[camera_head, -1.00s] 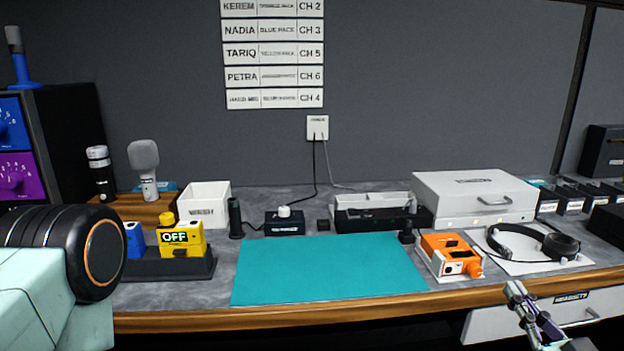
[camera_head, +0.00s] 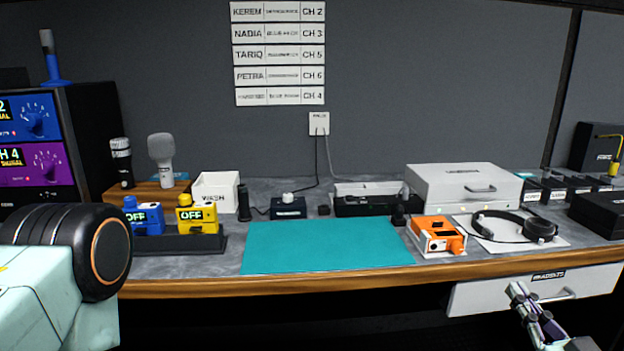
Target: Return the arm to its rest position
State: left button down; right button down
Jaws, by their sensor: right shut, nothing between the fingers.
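My right gripper (camera_head: 519,296) shows at the lower right, shut and empty. It appears in front of the white drawer (camera_head: 480,298) under the counter, apart from the things on the counter top. My left arm enters from the left and shows only as a pale link with a dark round joint. My left gripper is out of view.
The wooden counter edge (camera_head: 330,287) runs across the front. A bare teal mat (camera_head: 325,246) lies mid-counter. An orange device (camera_head: 437,236), headphones (camera_head: 512,226) and a white case (camera_head: 464,184) stand right. Blue (camera_head: 145,219) and yellow packs (camera_head: 197,216) stand in a dark dock at left.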

jog(key=s+a+f+m+g, duration=0.2)
jog(key=s+a+f+g, duration=0.15)
jog(key=f+g, duration=0.45)
jog(key=s+a+f+m+g, duration=0.2)
jog(key=s+a+f+g, duration=0.15)
jog(key=f, duration=0.85)
jog(key=s+a+f+n+g+h, duration=0.1)
jog(key=s+f+g, duration=0.3)
jog(key=s, duration=0.6)
jog(key=s+a+f+n+g, duration=0.2)
jog(key=s+f+g, duration=0.3)
jog(key=s, duration=0.6)
notch_tip(320, 180, down, 2)
jog(key=shift+a+f+h, duration=0.2)
jog(key=shift+h, duration=0.2)
